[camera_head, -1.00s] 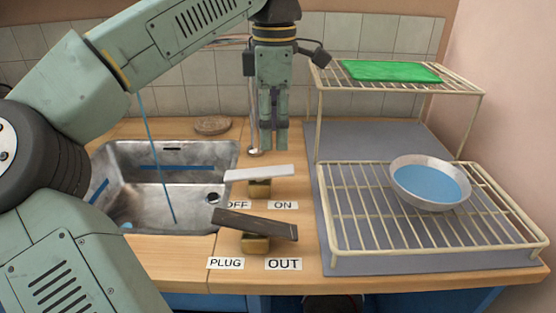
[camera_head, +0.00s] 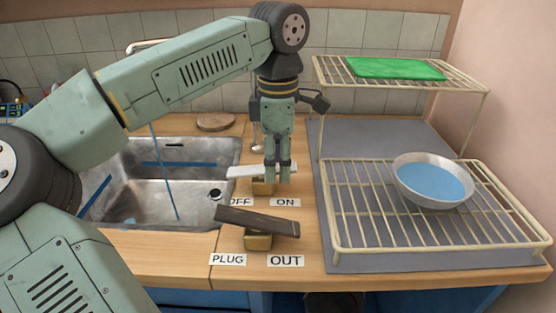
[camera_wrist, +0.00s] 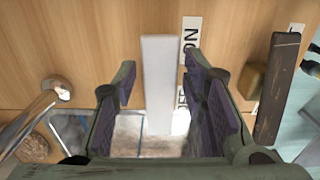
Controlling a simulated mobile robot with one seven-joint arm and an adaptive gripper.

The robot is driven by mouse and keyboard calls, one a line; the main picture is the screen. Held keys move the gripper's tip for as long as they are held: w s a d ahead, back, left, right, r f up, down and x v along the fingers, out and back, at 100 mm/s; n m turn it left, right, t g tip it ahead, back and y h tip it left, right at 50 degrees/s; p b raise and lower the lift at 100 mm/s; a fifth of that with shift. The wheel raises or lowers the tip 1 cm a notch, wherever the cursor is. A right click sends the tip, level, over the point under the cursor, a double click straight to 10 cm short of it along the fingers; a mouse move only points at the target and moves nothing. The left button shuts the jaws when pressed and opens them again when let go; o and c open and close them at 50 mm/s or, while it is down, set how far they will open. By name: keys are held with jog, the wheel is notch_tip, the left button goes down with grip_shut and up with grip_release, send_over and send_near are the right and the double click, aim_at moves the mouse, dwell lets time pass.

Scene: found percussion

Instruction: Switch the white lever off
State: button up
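The white lever (camera_head: 243,172) sits on a small brass block (camera_head: 262,188) on the wooden counter. Its left end is by the OFF label (camera_head: 241,202) and its right end by the ON label (camera_head: 285,202). My gripper (camera_head: 277,180) is down at the right part of the lever and hides some of it. In the wrist view, my gripper (camera_wrist: 160,78) is open, with the white lever (camera_wrist: 158,80) between its fingers and gaps on both sides. I cannot tell whether any part touches it.
A dark lever (camera_head: 258,221) on a brass block stands in front, by the PLUG and OUT labels. A metal sink (camera_head: 110,212) with a thin blue stream is at left. A wire rack (camera_head: 340,235) holding a bowl (camera_head: 432,182) is at right.

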aim_at(263, 168)
grip_shut()
jog(key=shift+a+r+h+p, duration=0.15)
jog(key=shift+h, duration=0.4)
jog(key=shift+a+r+h+p, duration=0.15)
jog(key=shift+h, duration=0.4)
jog(key=shift+o, duration=1.4)
grip_release()
notch_tip(263, 168, up, 12)
jog(key=a, duration=0.2)
jog(key=shift+a, duration=0.15)
jog(key=shift+f, duration=0.15)
